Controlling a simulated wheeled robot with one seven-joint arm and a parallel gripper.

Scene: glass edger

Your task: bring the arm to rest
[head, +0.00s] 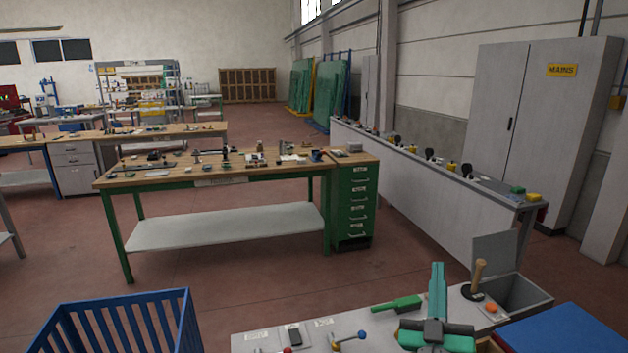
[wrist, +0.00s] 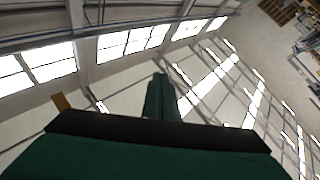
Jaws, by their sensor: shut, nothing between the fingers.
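My gripper (head: 437,268) shows at the lower right of the head view, with its green fingers pointing up and pressed together. It also shows in the wrist view (wrist: 162,80), where the two fingers meet with nothing between them.
Near the gripper are a green-handled tool (head: 398,305), a wooden-handled lever (head: 478,275), a blue-knobbed lever (head: 350,341) and an open grey bin (head: 518,292). A blue crate (head: 120,305) stands left, a blue surface (head: 565,335) right. A green workbench (head: 215,180) stands beyond open floor.

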